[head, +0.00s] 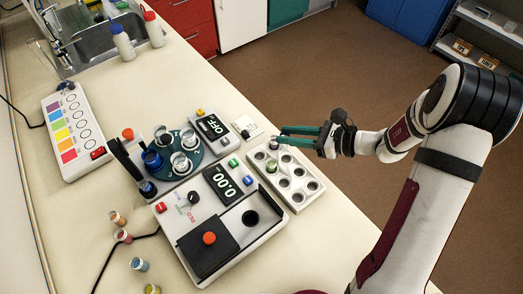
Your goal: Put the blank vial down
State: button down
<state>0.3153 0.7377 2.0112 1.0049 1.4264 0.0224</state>
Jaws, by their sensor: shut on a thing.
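My gripper (280,136) reaches in from the right with its teal fingers shut on a small vial (274,145). I take this to be the blank vial; its label and contents are too small to make out. The vial is at the far end of the white rack (291,201), over or in a hole there; I cannot tell whether it touches the rack. Another vial with green contents (271,167) stands in a rack hole just nearer than the held one. Several other rack holes look empty.
Left of the rack is a device with a 0.00 display (223,184), a dark lid (208,247) and a round well (250,217). Behind it stand a round carousel (171,166) and an OFF display (212,126). Small coloured vials (123,236) stand at the front left.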

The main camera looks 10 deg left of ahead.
jog(key=x, duration=0.4)
jog(key=s+f+x, duration=0.1)
jog(key=x, duration=0.2)
jog(key=f, duration=0.4)
jog(key=shift+w+a+f, duration=0.1)
jog(key=shift+a, duration=0.15)
jog(key=shift+f, duration=0.1)
jog(key=shift+f, duration=0.35)
jog(key=c, duration=0.6)
grip_release()
jog(key=shift+c, duration=0.2)
